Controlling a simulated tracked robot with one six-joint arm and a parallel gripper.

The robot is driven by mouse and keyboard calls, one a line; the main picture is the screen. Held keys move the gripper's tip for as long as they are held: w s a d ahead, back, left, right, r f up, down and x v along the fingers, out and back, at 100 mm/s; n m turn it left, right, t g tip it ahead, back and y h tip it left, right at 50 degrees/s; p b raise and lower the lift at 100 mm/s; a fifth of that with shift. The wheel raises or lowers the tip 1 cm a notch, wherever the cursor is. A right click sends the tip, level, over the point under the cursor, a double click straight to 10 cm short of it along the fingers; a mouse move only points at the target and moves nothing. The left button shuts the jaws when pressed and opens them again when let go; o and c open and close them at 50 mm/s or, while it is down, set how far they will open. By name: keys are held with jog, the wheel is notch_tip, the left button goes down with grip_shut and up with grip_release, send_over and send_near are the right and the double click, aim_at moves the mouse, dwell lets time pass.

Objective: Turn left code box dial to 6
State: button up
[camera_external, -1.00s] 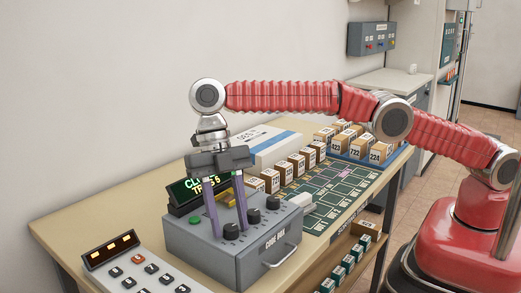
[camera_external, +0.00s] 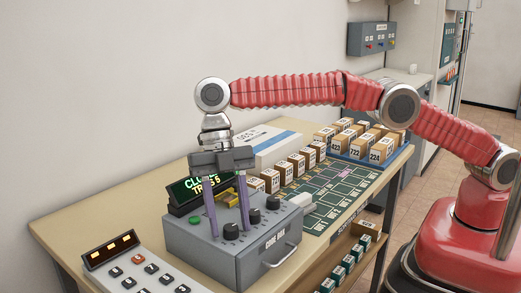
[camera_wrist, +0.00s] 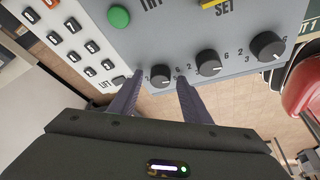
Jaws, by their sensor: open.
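The grey code box (camera_external: 262,262) sits on the table with three black dials in a row. The left dial (camera_external: 231,231) shows between my gripper's purple fingers, and also in the wrist view (camera_wrist: 161,76). My gripper (camera_wrist: 159,78) is open, pointing down, one finger on each side of the left dial; I cannot tell whether either touches it. A 6 is printed at its right side, but its pointer setting is not clear. The middle dial (camera_wrist: 208,63) and right dial (camera_wrist: 267,46) are clear of the fingers. A lit green display (camera_external: 199,187) stands behind, partly covered by my gripper.
A keypad panel (camera_external: 143,274) lies to the left. Numbered boxes (camera_external: 300,163) and a green grid mat (camera_external: 330,196) fill the table to the right. The box has a front handle (camera_external: 281,258).

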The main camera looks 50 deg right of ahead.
jog(key=shift+m, duration=0.4)
jog(key=shift+s+d+m+t+y, duration=0.15)
jog(key=shift+m+t+y, duration=0.4)
jog(key=shift+m, duration=0.95)
jog(key=m+t, duration=0.1)
jog(key=m, duration=0.3)
jog(key=shift+s+m+t+y, duration=0.15)
jog(key=shift+m+t+y, duration=0.2)
jog(key=shift+m, duration=0.05)
jog(key=shift+s+m+t, duration=0.15)
jog(key=shift+m+t, duration=0.75)
jog(key=shift+m, duration=1.3)
jog(key=shift+s+m+t, duration=0.1)
jog(key=shift+m+t, duration=0.7)
jog(key=shift+m, duration=1.3)
jog(key=v, duration=1.4)
jog(key=s+d+f+m+h, duration=0.1)
jog(key=d+f+m, duration=0.1)
jog(key=d, duration=1)
jog(key=s+d+f+m+h, duration=0.1)
jog(key=d+f+m, duration=0.1)
jog(key=d, duration=1)
jog(key=shift+s+d+f+m, duration=0.25)
jog(key=shift+f+m, duration=0.05)
jog(key=shift+f, duration=0.1)
